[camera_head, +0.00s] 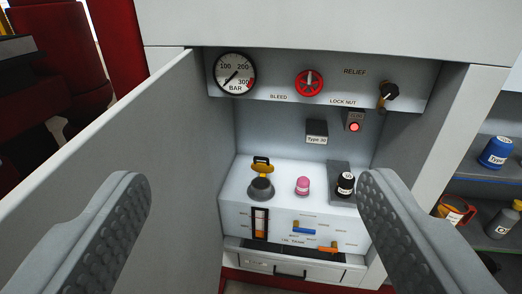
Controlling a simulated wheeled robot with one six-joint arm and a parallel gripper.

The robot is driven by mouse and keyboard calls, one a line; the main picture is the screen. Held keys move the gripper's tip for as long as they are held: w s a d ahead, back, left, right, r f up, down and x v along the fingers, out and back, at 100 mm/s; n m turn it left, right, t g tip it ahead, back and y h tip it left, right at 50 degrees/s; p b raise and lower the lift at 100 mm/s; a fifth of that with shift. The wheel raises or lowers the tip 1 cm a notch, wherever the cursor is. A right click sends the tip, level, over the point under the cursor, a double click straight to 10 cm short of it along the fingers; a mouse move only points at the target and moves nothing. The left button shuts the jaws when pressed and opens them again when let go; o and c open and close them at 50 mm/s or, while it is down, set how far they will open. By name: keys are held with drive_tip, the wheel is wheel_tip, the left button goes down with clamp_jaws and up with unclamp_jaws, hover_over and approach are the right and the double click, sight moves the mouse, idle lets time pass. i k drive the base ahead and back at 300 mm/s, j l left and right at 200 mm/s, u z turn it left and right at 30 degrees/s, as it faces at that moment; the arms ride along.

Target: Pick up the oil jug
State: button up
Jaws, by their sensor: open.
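An orange-red jug (456,211) with a white label stands on the open shelf at the right edge of the head camera view. It looks like the oil jug, but the label is too small to read. My right finger is nearer the camera and to its left, apart from it. My gripper (254,183) is open, its two ridged grey fingers wide apart with nothing between them. Between the fingers, farther off, an open cabinet shows a ledge with a grey-based yellow cap with a black handle (261,180).
A gauge (235,74) and a red knob (309,83) sit above. The cabinet door (130,145) stands open at left. A blue container (496,152) and grey bottle (503,222) are on the right shelves.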

sight(451, 207)
drive_tip(key=k+z, duration=0.1)
drive_tip(key=k, duration=0.15)
drive_tip(key=z, duration=1.15)
